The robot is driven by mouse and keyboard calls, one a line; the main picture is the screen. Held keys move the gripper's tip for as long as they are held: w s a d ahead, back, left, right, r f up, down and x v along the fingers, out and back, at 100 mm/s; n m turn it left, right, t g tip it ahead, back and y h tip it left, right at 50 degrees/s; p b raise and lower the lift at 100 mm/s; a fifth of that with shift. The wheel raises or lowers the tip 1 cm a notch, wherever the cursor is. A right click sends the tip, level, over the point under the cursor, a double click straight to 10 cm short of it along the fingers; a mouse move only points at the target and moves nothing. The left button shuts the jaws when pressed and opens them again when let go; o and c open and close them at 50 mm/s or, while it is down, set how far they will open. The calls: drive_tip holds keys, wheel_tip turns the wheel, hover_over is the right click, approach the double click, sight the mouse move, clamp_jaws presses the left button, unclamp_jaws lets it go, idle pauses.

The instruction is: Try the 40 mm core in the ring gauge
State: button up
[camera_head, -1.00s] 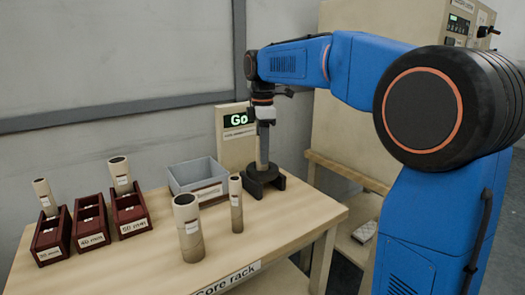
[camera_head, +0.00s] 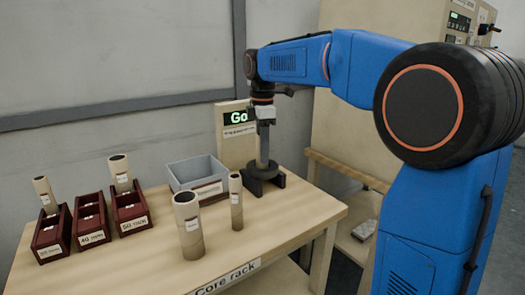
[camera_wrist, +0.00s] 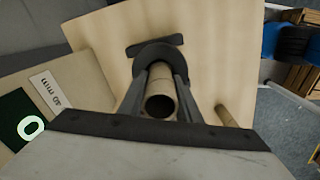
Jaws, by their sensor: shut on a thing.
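My gripper (camera_head: 264,128) is shut on a cardboard core, which stands upright between the fingers. In the wrist view the fingers (camera_wrist: 160,92) lie on both sides of the core (camera_wrist: 160,88), and its open top faces the camera. The dark ring gauge (camera_head: 264,172) is on the table directly below; the ring (camera_wrist: 152,53) also shows in the wrist view. The core's lower end meets the ring and is hidden there, so its depth cannot be told. The gauge's display (camera_head: 238,115) reads "Go" in green.
A grey bin (camera_head: 198,175) stands left of the gauge. Two loose cores, a wide one (camera_head: 188,226) and a thin one (camera_head: 236,204), stand nearer the front. Three dark red trays (camera_head: 90,222) are at the left; the outer two hold cores, and the middle one shows none standing.

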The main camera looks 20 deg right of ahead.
idle(0.8)
drive_tip(key=o, duration=1.1)
drive_tip(key=shift+r, duration=0.15)
wheel_tip(320, 180, up, 16)
drive_tip(key=s+d+f+m+t, duration=0.1)
drive_tip(key=s+d+f+m, duration=0.1)
drive_tip(key=s+f+m, duration=0.45)
drive_tip(key=s+d+f+m+t, duration=0.1)
drive_tip(key=s+d+f, duration=0.15)
drive_tip(key=s, duration=0.65)
drive_tip(key=s+d+f+m+t, duration=0.1)
drive_tip(key=s+f+m, duration=0.3)
drive_tip(key=s+f, duration=0.5)
drive_tip(key=s+d+f+m+t, duration=0.1)
drive_tip(key=s+f+m, duration=0.4)
drive_tip(key=s+f, duration=0.4)
wheel_tip(320, 180, down, 6)
drive_tip(key=shift+d+t, duration=0.25)
drive_tip(key=shift+t, duration=0.15)
